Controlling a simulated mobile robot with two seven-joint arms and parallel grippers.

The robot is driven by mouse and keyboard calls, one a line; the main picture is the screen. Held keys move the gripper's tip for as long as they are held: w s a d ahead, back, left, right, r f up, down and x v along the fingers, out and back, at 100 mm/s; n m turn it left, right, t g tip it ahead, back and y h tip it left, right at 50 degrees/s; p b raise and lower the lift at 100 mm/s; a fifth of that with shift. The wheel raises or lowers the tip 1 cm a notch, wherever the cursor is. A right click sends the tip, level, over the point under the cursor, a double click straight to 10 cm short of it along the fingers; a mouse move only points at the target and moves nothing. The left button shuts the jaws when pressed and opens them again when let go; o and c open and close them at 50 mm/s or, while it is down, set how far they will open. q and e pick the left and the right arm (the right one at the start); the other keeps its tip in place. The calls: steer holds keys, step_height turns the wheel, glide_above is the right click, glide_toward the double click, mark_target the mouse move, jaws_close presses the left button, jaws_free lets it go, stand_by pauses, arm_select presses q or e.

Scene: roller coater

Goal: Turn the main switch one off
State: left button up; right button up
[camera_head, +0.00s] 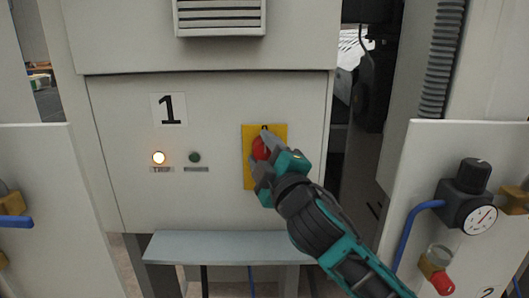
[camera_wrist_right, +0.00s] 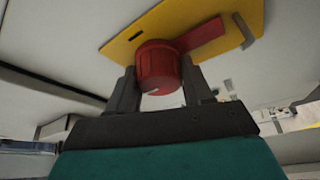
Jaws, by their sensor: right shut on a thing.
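The main switch is a red rotary knob (camera_head: 261,148) on a yellow plate (camera_head: 280,133), right of the printed label 1 on the grey cabinet panel. My right gripper (camera_head: 258,160) is at the knob with its fingers around it. In the right wrist view the red knob (camera_wrist_right: 158,68) sits between the two dark fingers (camera_wrist_right: 160,92), and its red handle bar points up and right across the yellow plate (camera_wrist_right: 183,20). The gripper hides part of the knob in the head view. My left gripper is not in view.
A lit TRIP lamp (camera_head: 158,157) and a dark green lamp (camera_head: 195,157) are left of the switch. A grey ledge (camera_head: 225,246) juts out below. A pressure gauge (camera_head: 480,219) with a blue hose is at the right.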

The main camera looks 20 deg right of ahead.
steer(key=o, duration=1)
steer(key=shift+s, duration=0.1)
steer(key=s+d+f+b, duration=0.1)
steer(key=s+f, duration=0.1)
steer(key=s, duration=1)
steer(key=shift+s, duration=0.25)
